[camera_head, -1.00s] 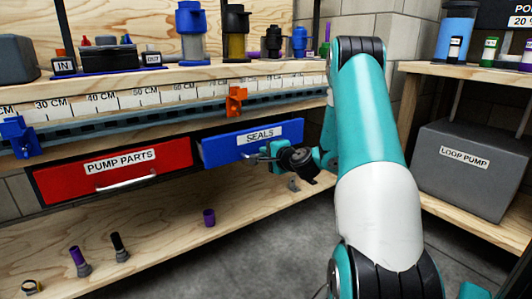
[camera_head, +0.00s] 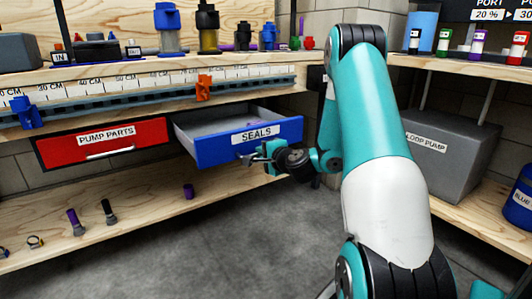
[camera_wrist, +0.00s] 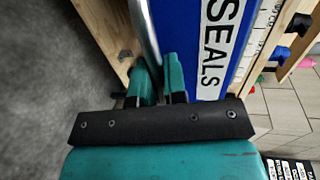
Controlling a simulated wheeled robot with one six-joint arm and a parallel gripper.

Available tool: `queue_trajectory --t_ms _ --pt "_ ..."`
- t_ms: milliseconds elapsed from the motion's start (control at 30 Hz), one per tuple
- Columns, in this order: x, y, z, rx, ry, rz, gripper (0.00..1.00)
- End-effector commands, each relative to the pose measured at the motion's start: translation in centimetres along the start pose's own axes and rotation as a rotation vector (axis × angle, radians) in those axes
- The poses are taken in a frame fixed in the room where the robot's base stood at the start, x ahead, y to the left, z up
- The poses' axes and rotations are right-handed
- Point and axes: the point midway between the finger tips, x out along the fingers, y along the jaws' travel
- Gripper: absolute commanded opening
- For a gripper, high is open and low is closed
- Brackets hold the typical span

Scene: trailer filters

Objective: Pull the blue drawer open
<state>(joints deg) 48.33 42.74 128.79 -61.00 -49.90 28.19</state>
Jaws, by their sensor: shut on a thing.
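The blue drawer (camera_head: 215,155), labelled SEALS, sits under the bench and stands well out, with its grey inside showing. In the wrist view its blue front (camera_wrist: 235,60) and label fill the upper right. A metal handle bar (camera_wrist: 143,35) runs along its front. My gripper (camera_head: 258,156) is at the front of the drawer, below the label. In the wrist view my gripper's teal fingers (camera_wrist: 160,80) are shut on the handle bar. Much of the handle is hidden by the gripper in the head view.
The red PUMP PARTS drawer (camera_head: 80,146) is shut to the left. A lower shelf (camera_head: 140,205) holds small fittings. A grey LOOP PUMP box (camera_head: 440,165) stands on the right. Grey floor (camera_head: 235,250) lies open in front of the drawer.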

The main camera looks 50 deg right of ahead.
Motion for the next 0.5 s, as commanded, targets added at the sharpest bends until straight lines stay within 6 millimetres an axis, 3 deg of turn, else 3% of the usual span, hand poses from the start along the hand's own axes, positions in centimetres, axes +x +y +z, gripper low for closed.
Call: queue_trajectory --t_ms 467,500 --pt "0.00 -0.03 -0.01 -0.003 0.007 -0.002 0.00" --pt "0.00 -0.03 -0.02 -0.003 0.007 -0.002 0.19"
